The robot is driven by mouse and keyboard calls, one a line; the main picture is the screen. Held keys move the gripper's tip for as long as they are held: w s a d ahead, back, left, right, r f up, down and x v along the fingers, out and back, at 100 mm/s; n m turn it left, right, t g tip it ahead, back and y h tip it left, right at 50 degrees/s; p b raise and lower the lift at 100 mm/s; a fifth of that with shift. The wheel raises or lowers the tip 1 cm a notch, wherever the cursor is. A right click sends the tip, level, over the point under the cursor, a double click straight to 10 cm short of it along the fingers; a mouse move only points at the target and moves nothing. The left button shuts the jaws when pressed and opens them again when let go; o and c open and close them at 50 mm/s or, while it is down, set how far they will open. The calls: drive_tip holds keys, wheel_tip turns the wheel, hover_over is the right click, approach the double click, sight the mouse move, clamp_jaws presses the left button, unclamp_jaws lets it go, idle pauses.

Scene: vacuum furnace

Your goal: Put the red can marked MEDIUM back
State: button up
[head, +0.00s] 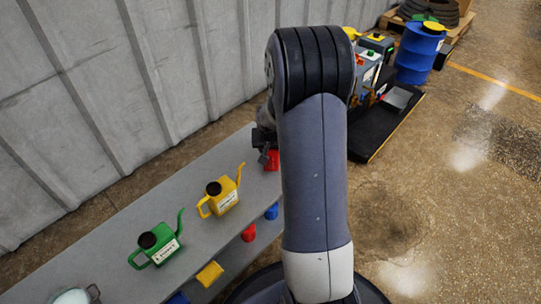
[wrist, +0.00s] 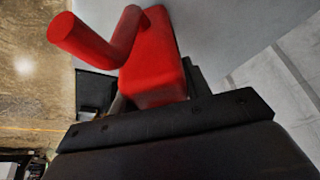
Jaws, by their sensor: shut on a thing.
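The red can (wrist: 160,60) fills the upper middle of the wrist view, with its thick red spout or handle (wrist: 85,40) reaching to the left. My gripper (wrist: 165,115) is shut on the red can; part of one finger shows behind it. In the head view the red can (head: 272,160) shows only in part at the far end of the grey bench (head: 120,240), beside my gripper (head: 264,150). My arm hides the rest of it. No MEDIUM label can be read. I cannot tell whether the can touches the bench top.
A yellow can (head: 222,196) and a green can (head: 157,243) stand on the bench, and a pale pot (head: 72,297) is at the near left. Small red, blue and yellow things sit on a lower shelf. A ribbed wall (head: 100,90) runs behind. A blue drum (head: 417,55) stands far right.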

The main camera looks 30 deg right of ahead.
drive_tip(key=shift+f, duration=0.95)
drive_tip(key=shift+f, duration=0.1)
drive_tip(key=shift+f+b, duration=0.15)
drive_tip(key=shift+b, duration=0.2)
drive_tip(key=o, duration=1.3)
drive_tip(key=p+v, duration=0.4)
drive_tip(key=v, duration=0.8)
drive_tip(key=shift+r+p, duration=0.25)
drive_tip(key=shift+p, duration=0.15)
